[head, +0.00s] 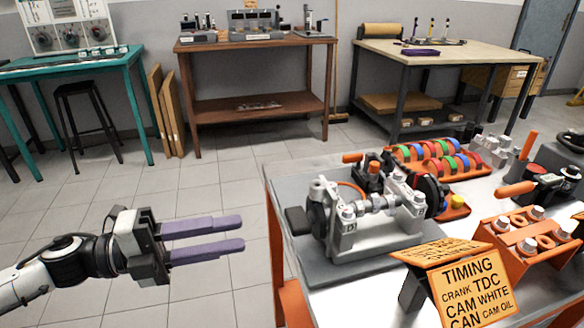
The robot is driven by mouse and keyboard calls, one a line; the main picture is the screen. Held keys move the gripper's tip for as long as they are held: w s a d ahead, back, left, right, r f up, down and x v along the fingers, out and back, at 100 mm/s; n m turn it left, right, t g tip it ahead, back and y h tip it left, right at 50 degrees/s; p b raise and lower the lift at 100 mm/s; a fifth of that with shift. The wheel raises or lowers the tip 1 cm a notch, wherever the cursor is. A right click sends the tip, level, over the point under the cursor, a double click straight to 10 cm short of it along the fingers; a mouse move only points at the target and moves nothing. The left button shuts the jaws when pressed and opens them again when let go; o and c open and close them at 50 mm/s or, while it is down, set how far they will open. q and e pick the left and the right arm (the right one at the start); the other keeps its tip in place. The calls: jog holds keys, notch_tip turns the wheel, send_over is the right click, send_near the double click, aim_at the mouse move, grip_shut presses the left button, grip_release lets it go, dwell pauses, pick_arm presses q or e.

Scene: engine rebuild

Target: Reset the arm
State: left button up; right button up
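My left gripper (242,236) comes in from the left in the head view, over the tiled floor. Its two purple fingers point right and are apart, with nothing between them. It is clear of the workbench (272,215), a short way left of its left edge. My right arm and gripper are not in view.
On the workbench stand a grey engine fixture (365,218), an orange rack with coloured rings (436,160), an orange block with bolts (530,233) and a timing sign (474,290). A teal table (130,66), wooden table (252,103) and pale-topped table (455,52) stand behind. Open floor lies between.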

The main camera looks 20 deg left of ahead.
pick_arm(q)
jog(key=a+f+n+t+y+p, duration=0.4)
jog(key=f+n+y, duration=0.6)
jog(key=f+n, duration=0.65)
jog(key=s+d+f+n+g+y+p, duration=0.1)
jog(key=s+d+f+n+g, duration=0.4)
jog(key=s+d+f+n, duration=0.5)
notch_tip(320, 180, down, 4)
jog(key=shift+s+d+r+y, duration=0.2)
jog(key=shift+s+d+y, duration=0.5)
jog(key=shift+s+d, duration=0.25)
